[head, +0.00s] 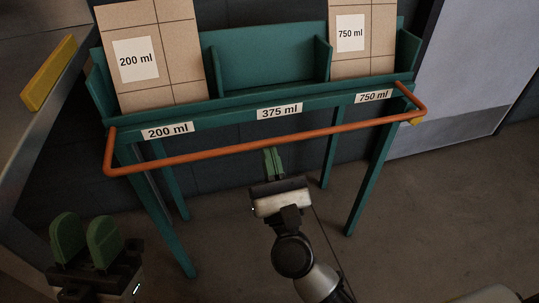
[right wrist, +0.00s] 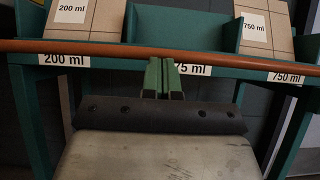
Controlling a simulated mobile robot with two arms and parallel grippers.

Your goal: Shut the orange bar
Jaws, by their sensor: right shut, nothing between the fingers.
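The orange bar (head: 240,148) runs across the front of a green rack (head: 300,115), held out in front of and below the rack's label strip. It also crosses the right wrist view (right wrist: 110,50). My right gripper (head: 273,160) has its green fingers closed together, just below the middle of the bar in the head view. In the right wrist view the fingertips (right wrist: 160,65) reach the bar's lower edge; I cannot tell whether they touch it. My left gripper (head: 85,237) is low at the left, its two green fingers apart with nothing seen between them, away from the bar.
A 200 ml box (head: 155,85) and a 750 ml box (head: 362,60) stand in the rack's outer bays; the 375 ml bay (head: 270,60) between them looks empty. The floor under the rack is clear.

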